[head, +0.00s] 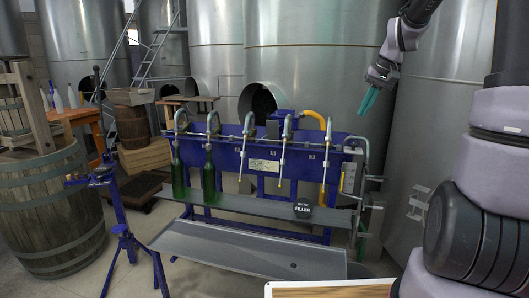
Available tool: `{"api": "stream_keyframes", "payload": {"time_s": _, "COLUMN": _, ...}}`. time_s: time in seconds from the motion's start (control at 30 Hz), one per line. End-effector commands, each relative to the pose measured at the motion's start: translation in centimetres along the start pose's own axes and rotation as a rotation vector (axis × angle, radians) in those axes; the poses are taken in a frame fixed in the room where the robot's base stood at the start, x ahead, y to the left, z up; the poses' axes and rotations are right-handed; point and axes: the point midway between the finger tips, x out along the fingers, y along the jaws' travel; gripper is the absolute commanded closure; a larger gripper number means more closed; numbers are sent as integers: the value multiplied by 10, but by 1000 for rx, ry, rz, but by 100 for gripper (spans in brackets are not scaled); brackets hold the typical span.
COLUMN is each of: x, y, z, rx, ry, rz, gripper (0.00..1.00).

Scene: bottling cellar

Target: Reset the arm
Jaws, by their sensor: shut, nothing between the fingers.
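My gripper (369,101) is at the upper right of the head view, with its teal fingers shut and pointing down. Nothing is held in it. It hangs in free air above the right end of the blue bottle filler (262,160), in front of a large steel tank. My arm reaches in from the top right edge.
Two green bottles (208,180) stand on the filler's shelf (265,211) at its left. A grey tray (240,249) juts out below. A blue stand (122,220) and a wooden barrel (50,215) are at left. Steel tanks (315,70) fill the back.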

Motion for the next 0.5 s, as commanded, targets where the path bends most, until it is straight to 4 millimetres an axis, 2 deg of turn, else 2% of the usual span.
{"api": "stream_keyframes", "payload": {"time_s": 0.03, "x": -17, "y": -12, "z": 18, "rx": -11, "ry": 23, "rz": 22, "gripper": 100}}
{"api": "stream_keyframes", "payload": {"time_s": 0.2, "x": -63, "y": -32, "z": 78, "rx": -3, "ry": 98, "rz": 63, "gripper": 100}}
{"api": "stream_keyframes", "payload": {"time_s": 0.4, "x": -104, "y": -40, "z": 153, "rx": 23, "ry": 192, "rz": 54, "gripper": 100}}
{"api": "stream_keyframes", "payload": {"time_s": 0.5, "x": -117, "y": -38, "z": 186, "rx": 39, "ry": 232, "rz": 29, "gripper": 100}}
